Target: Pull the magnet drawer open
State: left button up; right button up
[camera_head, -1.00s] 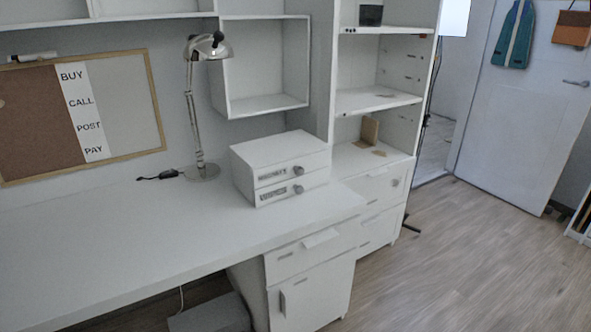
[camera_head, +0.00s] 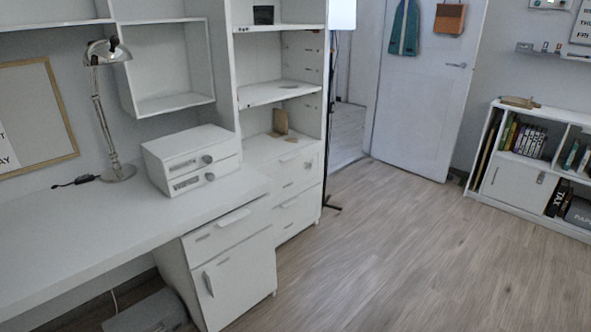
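A small white two-drawer box (camera_head: 178,147) stands on the white desk (camera_head: 60,230), near its right end. The label text is too small to read, so I cannot tell which is the magnet drawer. Neither of my grippers is in view.
A metal lamp (camera_head: 106,110) stands on the desk left of the box. A shelf unit (camera_head: 285,95) with drawers rises behind the desk's right end. A low bookcase (camera_head: 500,192) stands at the far right. The wooden floor (camera_head: 390,250) is clear.

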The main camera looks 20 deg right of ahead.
aim_at(172, 168)
jog(key=z, duration=0.4)
jog(key=k, duration=0.65)
jog(key=z, duration=0.7)
jog(key=i, duration=1.5)
jog(key=u, duration=1.65)
jog(key=i, duration=0.7)
jog(key=u, duration=0.7)
